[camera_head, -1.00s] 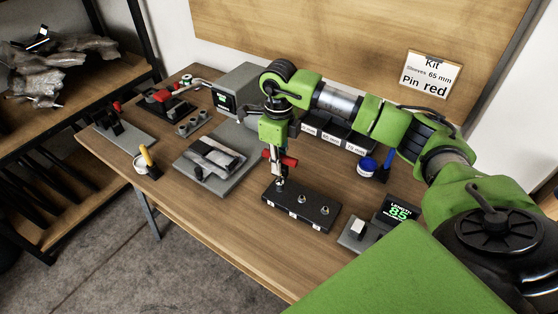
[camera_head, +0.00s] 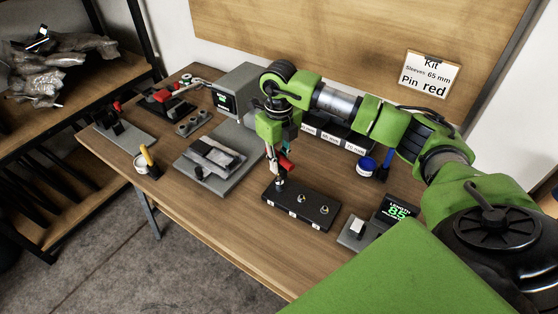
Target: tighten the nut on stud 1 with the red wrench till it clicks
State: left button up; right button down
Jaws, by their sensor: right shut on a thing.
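The red wrench (camera_head: 286,164) is upright in my right gripper (camera_head: 274,150), which is shut on it. Its lower end reaches down to the leftmost stud on the black stud block (camera_head: 316,216); the nut there is mostly hidden by the tool, and I cannot tell how it is seated. Two other studs with nuts, a middle one (camera_head: 302,199) and a right one (camera_head: 324,209), stand clear on the block. White labels mark the block's front face. My left gripper is not in view.
A display reading 85 (camera_head: 396,210) stands right of the block. A blue-topped jar (camera_head: 366,165) is behind it. A grey fixture plate (camera_head: 232,181) lies to the left, and labelled bins (camera_head: 345,143) stand behind my arm.

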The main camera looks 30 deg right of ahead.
aim_at(279, 154)
jog(key=shift+r, duration=0.1)
jog(key=shift+m, duration=0.4)
jog(key=shift+n+b, duration=0.35)
jog(key=shift+n, duration=0.35)
jog(key=shift+n+b, duration=0.35)
jog(key=shift+n, duration=0.55)
jog(key=shift+r+p, duration=1.65)
jog(key=shift+r, duration=0.85)
